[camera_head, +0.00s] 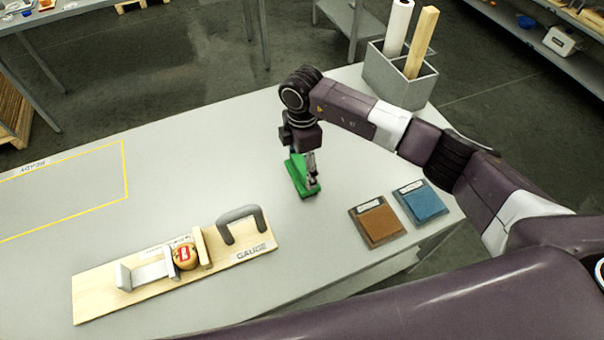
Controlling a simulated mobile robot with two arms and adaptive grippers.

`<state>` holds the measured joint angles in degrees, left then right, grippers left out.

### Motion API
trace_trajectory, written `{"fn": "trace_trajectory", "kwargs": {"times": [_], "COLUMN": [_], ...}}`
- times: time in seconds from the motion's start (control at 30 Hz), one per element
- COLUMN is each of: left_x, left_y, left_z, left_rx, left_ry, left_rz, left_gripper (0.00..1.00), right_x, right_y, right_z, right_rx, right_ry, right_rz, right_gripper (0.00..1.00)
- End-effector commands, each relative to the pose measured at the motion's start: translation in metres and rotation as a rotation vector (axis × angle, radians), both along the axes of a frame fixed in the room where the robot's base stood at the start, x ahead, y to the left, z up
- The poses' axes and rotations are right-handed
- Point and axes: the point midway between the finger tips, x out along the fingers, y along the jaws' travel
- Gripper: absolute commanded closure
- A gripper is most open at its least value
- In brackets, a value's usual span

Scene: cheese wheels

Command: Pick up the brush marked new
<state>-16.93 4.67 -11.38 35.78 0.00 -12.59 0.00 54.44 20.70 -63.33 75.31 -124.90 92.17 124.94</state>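A green object (297,174), which may be the brush, is on the grey table near its middle. No mark on it can be read from here. My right gripper (311,178) points down at it, with its fingers against or just over its right side. The gripper and wrist hide part of the green object. I cannot tell whether the fingers are closed on it. My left gripper is not in view.
A wooden gauge board (92,298) holds a small round cheese wheel (185,256) at front left. A brown pad (379,222) and a blue pad (422,202) lie at right. A grey bin (388,82) stands behind. A yellow outlined area (125,170) at left is empty.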

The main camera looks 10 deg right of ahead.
Motion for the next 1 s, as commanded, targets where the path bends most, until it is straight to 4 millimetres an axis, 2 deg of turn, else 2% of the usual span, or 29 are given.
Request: {"fn": "trace_trajectory", "kwargs": {"times": [0.03,0.27,0.63,0.77,0.87,1.0], "left_x": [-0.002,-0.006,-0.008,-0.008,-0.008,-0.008], "left_y": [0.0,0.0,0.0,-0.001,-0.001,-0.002], "left_z": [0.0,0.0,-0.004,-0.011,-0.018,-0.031], "left_rx": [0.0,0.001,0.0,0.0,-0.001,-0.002], "left_ry": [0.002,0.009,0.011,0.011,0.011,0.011], "left_rz": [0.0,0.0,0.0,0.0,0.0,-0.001], "left_gripper": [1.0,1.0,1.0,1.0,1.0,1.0], "right_x": [0.0,0.0,0.001,0.002,0.003,0.003], "right_y": [0.0,0.0,0.0,0.0,0.0,0.0], "right_z": [0.0,0.001,0.009,0.024,0.044,0.079], "right_rx": [0.0,0.0,0.002,0.001,0.003,0.002], "right_ry": [0.0,-0.001,-0.004,-0.005,-0.008,-0.01], "right_rz": [0.0,0.0,0.0,0.0,0.001,0.001], "right_gripper": [0.37,0.62,0.62,0.62,0.62,0.62]}}
